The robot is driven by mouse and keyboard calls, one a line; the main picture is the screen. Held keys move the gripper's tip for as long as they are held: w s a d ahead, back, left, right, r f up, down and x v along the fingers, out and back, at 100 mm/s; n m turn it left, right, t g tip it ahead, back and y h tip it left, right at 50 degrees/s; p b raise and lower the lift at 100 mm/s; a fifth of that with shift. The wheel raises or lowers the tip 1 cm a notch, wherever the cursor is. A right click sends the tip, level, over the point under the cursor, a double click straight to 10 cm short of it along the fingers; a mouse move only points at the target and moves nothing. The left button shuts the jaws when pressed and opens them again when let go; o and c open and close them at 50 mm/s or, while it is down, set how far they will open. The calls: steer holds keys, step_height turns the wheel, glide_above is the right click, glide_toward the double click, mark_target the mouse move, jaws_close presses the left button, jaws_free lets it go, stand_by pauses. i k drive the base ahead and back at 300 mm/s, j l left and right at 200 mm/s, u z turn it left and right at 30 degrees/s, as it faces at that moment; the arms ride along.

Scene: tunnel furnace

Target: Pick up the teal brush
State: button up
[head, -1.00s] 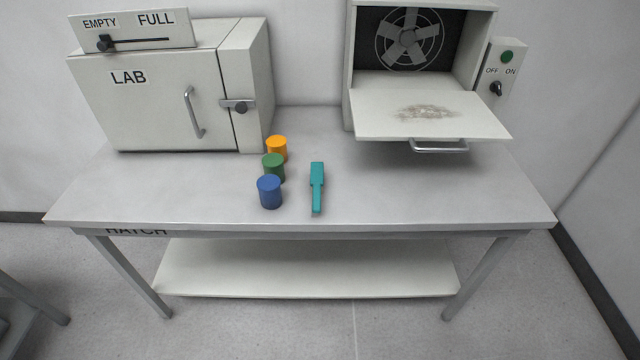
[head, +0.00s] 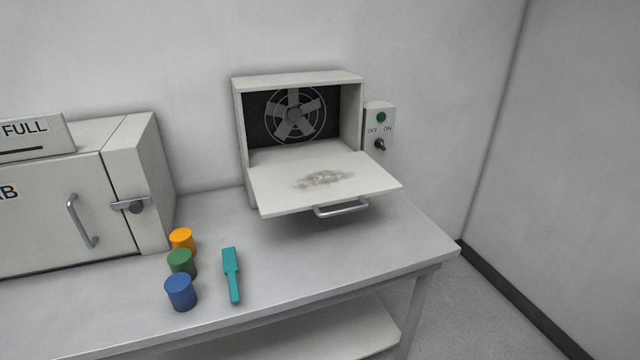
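The teal brush (head: 232,275) lies flat on the table in the head view, left of centre. Its wide end points toward the back wall and its narrow handle toward the table's front edge. Nothing covers it. My gripper does not show in the head view.
Blue (head: 180,292), green (head: 182,264) and orange (head: 182,240) cylinders stand in a row left of the brush. A fan box with its flap (head: 280,195) lowered and dirt on it stands behind. A LAB cabinet (head: 60,215) is at left. The table (head: 330,260) is clear right of the brush.

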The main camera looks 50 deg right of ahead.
mark_target(231, 267)
steer(key=i+j, duration=0.2)
steer(key=j, duration=0.2)
steer(key=i+j, duration=0.2)
steer(key=j, duration=0.2)
steer(key=i+j, duration=0.2)
steer(key=j, duration=0.2)
steer(key=i+j, duration=0.2)
steer(key=j, duration=0.25)
